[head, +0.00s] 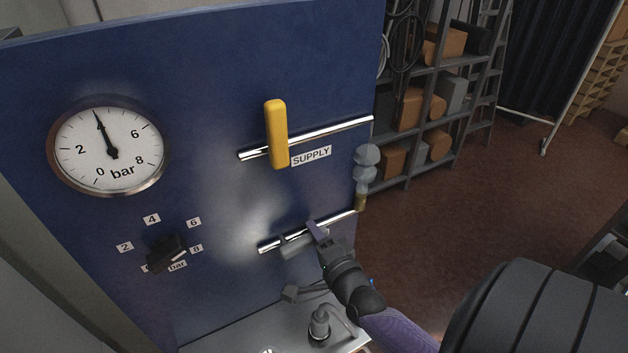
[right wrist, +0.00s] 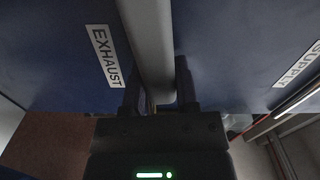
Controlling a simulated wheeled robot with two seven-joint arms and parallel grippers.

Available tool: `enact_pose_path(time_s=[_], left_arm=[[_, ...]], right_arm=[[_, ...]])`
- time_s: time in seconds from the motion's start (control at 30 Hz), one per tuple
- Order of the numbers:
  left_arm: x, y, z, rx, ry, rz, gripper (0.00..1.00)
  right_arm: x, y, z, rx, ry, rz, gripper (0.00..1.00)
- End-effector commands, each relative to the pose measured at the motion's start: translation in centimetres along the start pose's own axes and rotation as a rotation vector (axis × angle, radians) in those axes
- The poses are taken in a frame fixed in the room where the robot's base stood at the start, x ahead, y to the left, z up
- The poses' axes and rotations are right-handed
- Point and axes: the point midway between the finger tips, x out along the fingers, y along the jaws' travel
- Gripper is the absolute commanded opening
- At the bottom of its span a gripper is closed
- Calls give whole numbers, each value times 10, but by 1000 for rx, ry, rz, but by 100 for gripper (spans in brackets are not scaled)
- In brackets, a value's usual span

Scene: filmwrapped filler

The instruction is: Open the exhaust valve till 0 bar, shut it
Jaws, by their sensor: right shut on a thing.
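The round gauge (head: 109,151) on the blue panel has its black needle pointing up and slightly left, over the spot between 2 and 6, at about 4 bar. My right gripper (head: 318,236) is at the lower pipe, shut on the grey exhaust valve handle (head: 297,245). In the right wrist view the handle (right wrist: 152,45) passes between the two fingers, beside the EXHAUST label (right wrist: 105,56). The handle seems to lie roughly along its pipe in the head view, partly hidden by my gripper. My left gripper is not in view.
The yellow supply handle (head: 276,134) stands upright, across the upper pipe. A black knob (head: 167,253) with pressure numbers is at lower left. A grey translucent fitting (head: 366,162) is at the lower pipe's right end.

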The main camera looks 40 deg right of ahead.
Motion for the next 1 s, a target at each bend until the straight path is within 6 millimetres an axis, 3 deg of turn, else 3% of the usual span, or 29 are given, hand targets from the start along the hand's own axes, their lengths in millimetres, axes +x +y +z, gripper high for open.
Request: enact_pose_path(time_s=[0.3,0.8,0.83,0.97,1.0], left_arm=[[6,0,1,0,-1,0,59],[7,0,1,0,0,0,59],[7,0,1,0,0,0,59],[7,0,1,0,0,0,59],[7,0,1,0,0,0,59]], right_arm=[[0,7,1,91,-2,4,0],[-1,8,1,103,-2,5,0],[-1,7,1,103,-2,5,44],[0,7,1,104,-2,3,72],[0,7,1,104,-1,3,74]])
